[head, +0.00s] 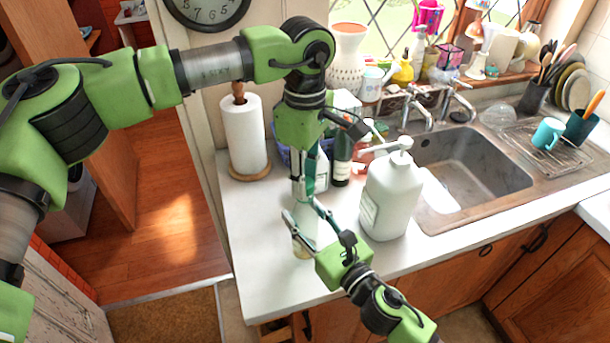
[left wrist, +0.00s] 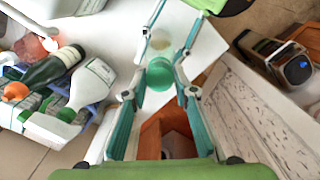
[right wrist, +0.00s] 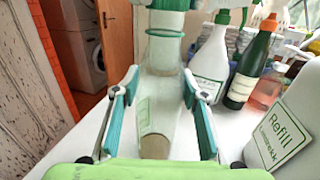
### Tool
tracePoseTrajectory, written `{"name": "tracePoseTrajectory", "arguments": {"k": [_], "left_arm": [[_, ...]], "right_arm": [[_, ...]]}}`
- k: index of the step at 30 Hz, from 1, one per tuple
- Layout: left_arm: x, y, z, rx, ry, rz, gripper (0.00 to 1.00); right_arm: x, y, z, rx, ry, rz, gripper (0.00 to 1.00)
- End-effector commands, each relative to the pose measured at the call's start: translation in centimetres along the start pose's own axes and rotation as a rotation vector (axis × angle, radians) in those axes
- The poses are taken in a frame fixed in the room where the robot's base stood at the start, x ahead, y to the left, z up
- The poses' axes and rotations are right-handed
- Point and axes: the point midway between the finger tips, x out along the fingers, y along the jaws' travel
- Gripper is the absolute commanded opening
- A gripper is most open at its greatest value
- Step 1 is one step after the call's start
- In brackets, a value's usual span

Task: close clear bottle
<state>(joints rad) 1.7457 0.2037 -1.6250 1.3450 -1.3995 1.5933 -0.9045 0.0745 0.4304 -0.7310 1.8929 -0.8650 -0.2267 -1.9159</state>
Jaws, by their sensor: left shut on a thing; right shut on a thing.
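The clear bottle (head: 304,238) stands upright near the counter's front-left part, with green lettering on its side in the right wrist view (right wrist: 143,112). My right gripper (head: 305,212) is shut around the bottle's body from the front right. My left gripper (head: 301,190) points straight down above the bottle. It is shut on a green cap (left wrist: 160,74), seen between its fingers in the left wrist view. In the right wrist view a teal ring (right wrist: 165,33) shows at the bottle's neck. I cannot tell whether the cap is seated on the neck.
A large white refill bottle (head: 390,198) with a pump stands close to the right. Behind are a dark green bottle (head: 342,160), a white spray bottle (right wrist: 210,65) and a paper towel roll (head: 244,135). The sink (head: 470,165) lies right. The counter's front-left is mostly clear.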

Motion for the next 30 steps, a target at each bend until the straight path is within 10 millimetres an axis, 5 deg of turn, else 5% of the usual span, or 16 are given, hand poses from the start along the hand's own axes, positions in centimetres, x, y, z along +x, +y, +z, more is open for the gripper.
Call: {"name": "tracePoseTrajectory", "arguments": {"k": [30], "left_arm": [[1.2,0.0,0.0,0.103,-0.001,-0.001,0.20]], "right_arm": [[0.0,0.0,0.0,0.000,0.001,0.000,0.00]]}}
